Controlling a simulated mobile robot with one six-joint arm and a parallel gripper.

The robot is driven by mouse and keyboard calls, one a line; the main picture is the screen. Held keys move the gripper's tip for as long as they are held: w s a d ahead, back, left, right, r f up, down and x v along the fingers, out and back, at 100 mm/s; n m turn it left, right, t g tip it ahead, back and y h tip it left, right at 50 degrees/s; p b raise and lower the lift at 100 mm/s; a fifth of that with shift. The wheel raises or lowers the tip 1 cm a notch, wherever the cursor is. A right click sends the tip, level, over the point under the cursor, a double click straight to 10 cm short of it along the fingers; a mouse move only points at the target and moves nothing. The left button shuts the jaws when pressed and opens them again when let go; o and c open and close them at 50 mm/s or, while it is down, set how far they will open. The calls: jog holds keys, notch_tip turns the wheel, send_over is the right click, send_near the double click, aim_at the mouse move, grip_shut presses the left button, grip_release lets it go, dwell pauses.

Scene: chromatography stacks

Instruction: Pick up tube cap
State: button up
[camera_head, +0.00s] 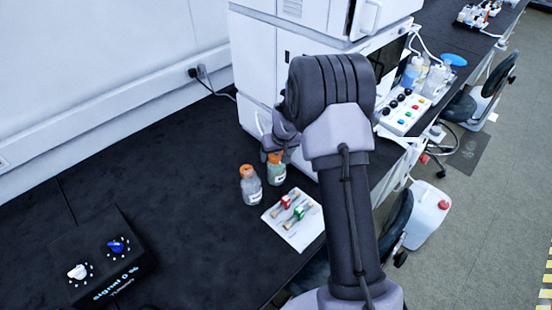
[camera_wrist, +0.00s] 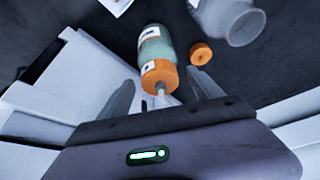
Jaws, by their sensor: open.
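In the wrist view, an orange cap with a short pale tube on top, the tube cap (camera_wrist: 159,72), sits on a bottle of greenish liquid (camera_wrist: 154,44). My gripper (camera_wrist: 160,78) is open, with one finger on each side of this cap. I cannot tell whether either finger touches it. In the head view the greenish bottle (camera_head: 276,175) stands below my gripper (camera_head: 274,153), and its cap is partly hidden by the gripper. A second, plain orange cap (camera_wrist: 200,53) with a centre hole shows beside a clear bottle (camera_wrist: 228,18), whose mouth looks uncapped.
The clear bottle (camera_head: 250,188) stands close left of the greenish one. A white sheet (camera_head: 292,236) with small red and green fittings lies in front. The white instrument stack (camera_head: 262,75) rises close behind. A black control box (camera_head: 112,265) is front left; the bench between is clear.

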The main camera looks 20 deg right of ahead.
jog(key=shift+c, duration=0.4)
jog(key=c, duration=1.4)
